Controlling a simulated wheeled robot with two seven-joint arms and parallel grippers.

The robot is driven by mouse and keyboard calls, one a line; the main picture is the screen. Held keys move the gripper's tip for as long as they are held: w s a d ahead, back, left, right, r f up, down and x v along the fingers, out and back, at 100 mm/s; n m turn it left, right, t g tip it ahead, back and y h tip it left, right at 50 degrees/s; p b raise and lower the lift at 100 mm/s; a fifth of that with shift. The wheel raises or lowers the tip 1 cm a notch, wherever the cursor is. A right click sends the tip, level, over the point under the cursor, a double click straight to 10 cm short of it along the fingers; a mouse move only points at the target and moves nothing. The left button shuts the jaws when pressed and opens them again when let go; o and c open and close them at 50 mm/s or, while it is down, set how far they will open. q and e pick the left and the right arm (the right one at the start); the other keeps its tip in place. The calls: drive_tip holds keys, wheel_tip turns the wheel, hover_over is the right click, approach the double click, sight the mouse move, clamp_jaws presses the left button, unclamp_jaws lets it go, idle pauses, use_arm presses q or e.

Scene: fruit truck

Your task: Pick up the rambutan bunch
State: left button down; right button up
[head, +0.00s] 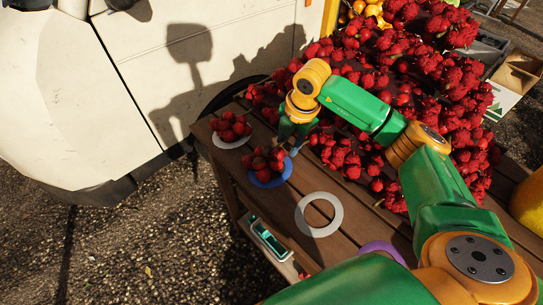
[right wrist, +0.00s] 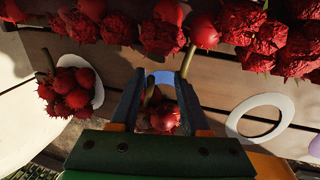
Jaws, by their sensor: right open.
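A small red rambutan bunch (head: 266,162) lies on a blue ring plate (head: 284,177) near the table's left edge. Another red bunch (head: 230,127) lies on a white plate (head: 230,144) just left and behind it. My right gripper (head: 293,146) is open, low, at the right side of the bunch on the blue plate. In the right wrist view that bunch (right wrist: 160,118) shows between the two fingers, partly hidden by them. I cannot tell whether they touch it. The other bunch (right wrist: 70,92) is left of the fingers. My left gripper is not in view.
A large rambutan heap (head: 430,75) covers the table behind my right arm. An empty white ring (head: 319,214) and a purple ring (head: 383,249) lie on the wooden table (head: 345,190). A small green-framed device (head: 269,238) is at the front edge. A white vehicle (head: 100,90) stands left.

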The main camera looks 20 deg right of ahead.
drive_tip(key=shift+w+f, duration=0.15)
drive_tip(key=shift+f, duration=0.4)
drive_tip(key=shift+r, duration=0.1)
clamp_jaws()
